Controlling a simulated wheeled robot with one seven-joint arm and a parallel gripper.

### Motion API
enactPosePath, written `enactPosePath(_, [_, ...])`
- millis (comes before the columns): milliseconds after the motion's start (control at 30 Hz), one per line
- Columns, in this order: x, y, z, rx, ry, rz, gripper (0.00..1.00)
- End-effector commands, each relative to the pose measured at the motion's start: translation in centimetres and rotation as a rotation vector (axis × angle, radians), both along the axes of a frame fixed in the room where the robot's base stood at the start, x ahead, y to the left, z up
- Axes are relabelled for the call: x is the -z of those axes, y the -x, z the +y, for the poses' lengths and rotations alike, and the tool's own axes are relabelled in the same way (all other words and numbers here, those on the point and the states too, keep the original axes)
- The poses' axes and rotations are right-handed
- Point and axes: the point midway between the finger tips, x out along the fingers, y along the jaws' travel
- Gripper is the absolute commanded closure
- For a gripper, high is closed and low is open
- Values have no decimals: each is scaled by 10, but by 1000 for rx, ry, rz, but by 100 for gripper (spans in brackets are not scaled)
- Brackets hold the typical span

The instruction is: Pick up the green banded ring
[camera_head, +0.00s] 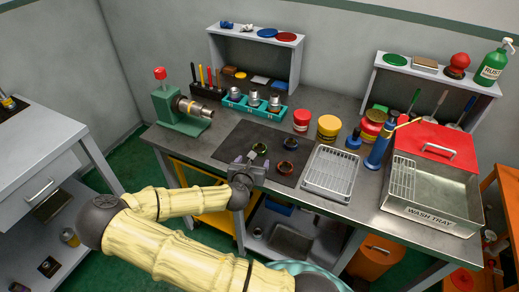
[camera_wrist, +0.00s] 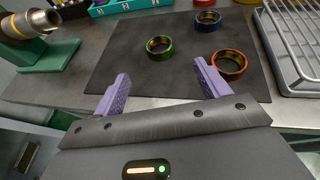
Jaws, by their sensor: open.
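The green banded ring (camera_wrist: 160,47) lies flat on a dark mat (camera_wrist: 120,63), its dark-gold inside showing in the wrist view. In the head view the green ring (camera_head: 259,149) is just beyond my gripper (camera_head: 252,162). My gripper (camera_wrist: 160,78) is open and empty, its two purple fingers pointing towards the mat. In the wrist view the green ring appears between and beyond the fingertips, apart from both. A red-orange banded ring (camera_wrist: 229,65) lies to its right, past the right finger. A blue banded ring (camera_wrist: 207,21) lies farther back. No ring looks hidden in the wrist view.
A green pipe vise (camera_head: 181,112) stands left of the mat. A teal holder (camera_head: 255,107) with several fittings is behind it. A wire rack tray (camera_head: 330,173) stands close on the right, with a wash tray (camera_head: 435,205) beyond. The mat around the green ring is bare.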

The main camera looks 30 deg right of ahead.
Motion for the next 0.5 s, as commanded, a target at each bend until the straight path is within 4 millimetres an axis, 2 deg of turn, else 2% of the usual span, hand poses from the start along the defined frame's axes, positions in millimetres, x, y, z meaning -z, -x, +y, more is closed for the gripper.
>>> enactPosePath(300, [20, -41, -33, 1, 0, 0, 25])
enactPosePath(500, [28, -53, -42, 0, -1, -1, 25])
